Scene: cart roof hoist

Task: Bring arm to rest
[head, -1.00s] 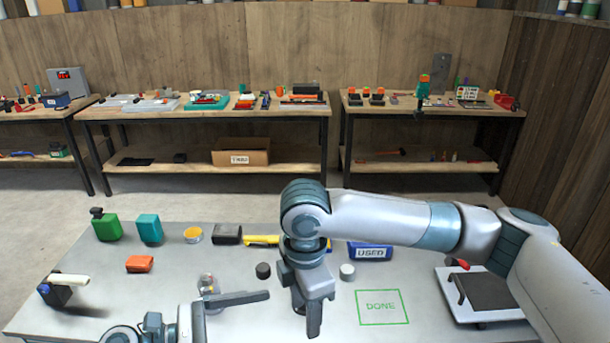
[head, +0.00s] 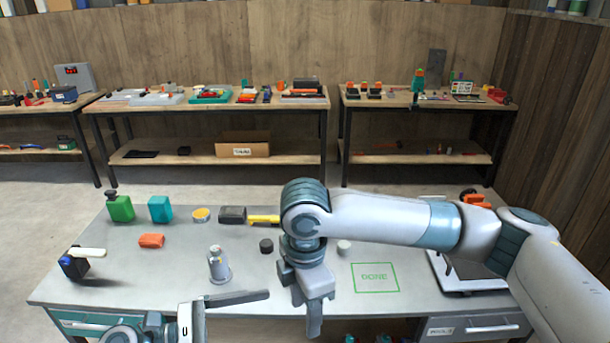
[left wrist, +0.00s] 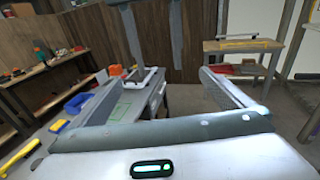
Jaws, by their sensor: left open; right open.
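My right arm (head: 390,220) reaches in from the right and bends down at its wrist. My right gripper (head: 313,312) points down in front of the workbench's near edge, open and empty, seen almost edge-on. My left gripper (head: 232,312) is low in the head view, left of the right gripper, open with nothing between its fingers. Its two spread fingers also show in the left wrist view (left wrist: 165,85), with the bench beyond them. Most of my left arm is out of view.
The grey workbench (head: 120,270) carries a green bottle (head: 120,208), teal container (head: 160,209), orange block (head: 151,241), grey bottle (head: 218,265) and green DONE outline (head: 376,278). A blue bin (left wrist: 76,103) shows in the left wrist view. Floor separates the bench from tables behind.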

